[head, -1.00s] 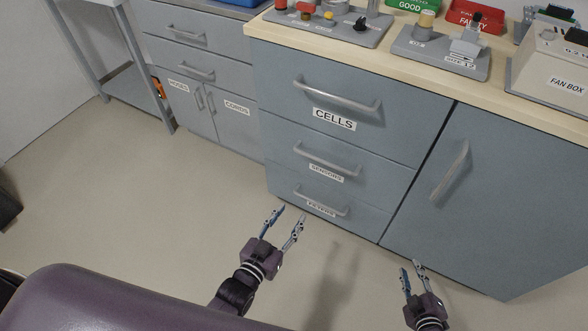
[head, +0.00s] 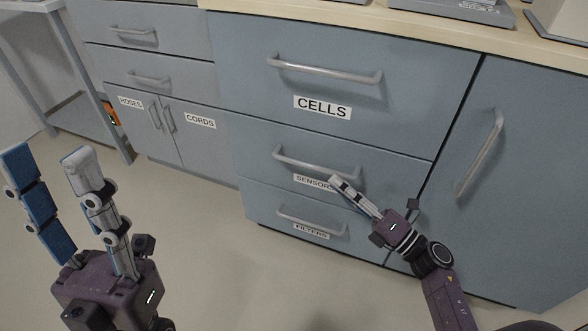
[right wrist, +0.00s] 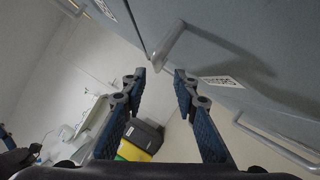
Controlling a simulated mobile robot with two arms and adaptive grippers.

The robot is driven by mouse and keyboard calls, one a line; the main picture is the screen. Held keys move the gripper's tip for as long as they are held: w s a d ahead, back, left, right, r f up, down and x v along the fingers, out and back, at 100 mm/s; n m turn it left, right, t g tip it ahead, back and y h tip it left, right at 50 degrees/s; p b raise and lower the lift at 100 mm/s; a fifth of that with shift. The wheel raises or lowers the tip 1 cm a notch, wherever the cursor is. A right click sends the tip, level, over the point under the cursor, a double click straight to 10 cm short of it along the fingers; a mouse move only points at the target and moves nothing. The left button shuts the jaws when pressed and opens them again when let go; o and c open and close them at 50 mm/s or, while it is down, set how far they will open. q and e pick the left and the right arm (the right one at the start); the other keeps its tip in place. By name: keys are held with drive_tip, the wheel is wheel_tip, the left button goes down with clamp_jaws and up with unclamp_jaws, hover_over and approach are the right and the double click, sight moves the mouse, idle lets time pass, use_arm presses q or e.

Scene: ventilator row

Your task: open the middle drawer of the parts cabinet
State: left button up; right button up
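The parts cabinet (head: 345,120) has three stacked drawers; its middle drawer (head: 385,168) is labelled SENSORS and is shut. Its metal bar handle (head: 300,160) shows in the head view. My right gripper (head: 338,182) is at the right end of that handle, over part of the label. In the right wrist view, the right gripper (right wrist: 161,74) has its fingers apart, with a bar handle (right wrist: 168,45) just beyond the fingertips; nothing is held. My left gripper (head: 48,153) is open and empty at the far left, away from the cabinet.
The CELLS drawer (head: 400,115) above and FILTERS drawer (head: 265,210) below are shut. A shut door (head: 530,170) with a slanted handle adjoins on the right. A second cabinet (head: 205,150) stands left. The floor (head: 210,270) in front is clear.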

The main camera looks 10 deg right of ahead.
sight(312, 166)
drive_tip(key=shift+n+g+y, duration=0.3)
drive_tip(key=shift+n, duration=0.1)
drive_tip(key=b+x, duration=0.1)
drive_tip(key=x, duration=0.8)
drive_tip(key=shift+s+a, duration=0.1)
drive_tip(key=shift+s, duration=0.05)
clamp_jaws()
